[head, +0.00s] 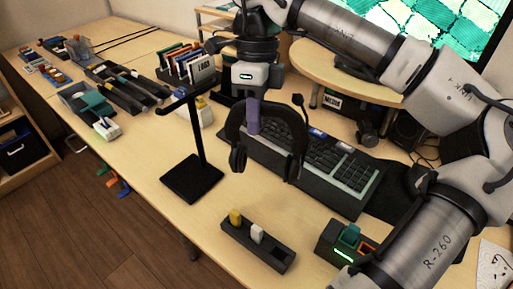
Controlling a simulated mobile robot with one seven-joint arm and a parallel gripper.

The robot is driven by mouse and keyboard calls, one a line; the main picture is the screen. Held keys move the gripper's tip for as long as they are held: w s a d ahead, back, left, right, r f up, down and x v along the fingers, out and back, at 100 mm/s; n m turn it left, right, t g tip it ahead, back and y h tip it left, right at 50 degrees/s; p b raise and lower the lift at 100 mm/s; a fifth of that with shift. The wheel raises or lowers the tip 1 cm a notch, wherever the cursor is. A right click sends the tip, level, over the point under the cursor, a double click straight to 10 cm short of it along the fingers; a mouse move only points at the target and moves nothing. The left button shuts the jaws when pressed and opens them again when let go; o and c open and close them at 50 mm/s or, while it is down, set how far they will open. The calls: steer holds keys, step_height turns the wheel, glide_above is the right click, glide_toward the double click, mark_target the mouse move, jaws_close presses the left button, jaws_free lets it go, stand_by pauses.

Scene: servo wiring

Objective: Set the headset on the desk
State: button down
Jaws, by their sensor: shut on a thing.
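The black headset (235,126) hangs from my gripper (253,120) in the head view. Its ear cups point down and its microphone boom rises on the right. My gripper is shut on the headband, near a purple part of it. The fingertips are partly hidden. The headset is in front of the keyboard and appears to be above the desk; the exact gap is unclear. The light wooden desk (150,180) stretches below it. A black headset stand (192,178), with a square base and a T-shaped top, stands empty just left of the headset.
A black keyboard (335,165) lies behind and right of the headset. A dark holder (257,247) with yellow and white pieces sits near the front edge. A small dark box (345,243) stands right of it. Several cards stand in a rack (187,65). Bare desk lies around the stand.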

steer(key=w+x, duration=0.1)
steer(key=x, duration=0.6)
steer(key=shift+w+f, duration=0.25)
steer(key=shift+f, duration=0.3)
steer(key=c, duration=1.5)
jaws_free()
steer(key=shift+o, duration=0.2)
steer(key=v, duration=1.2)
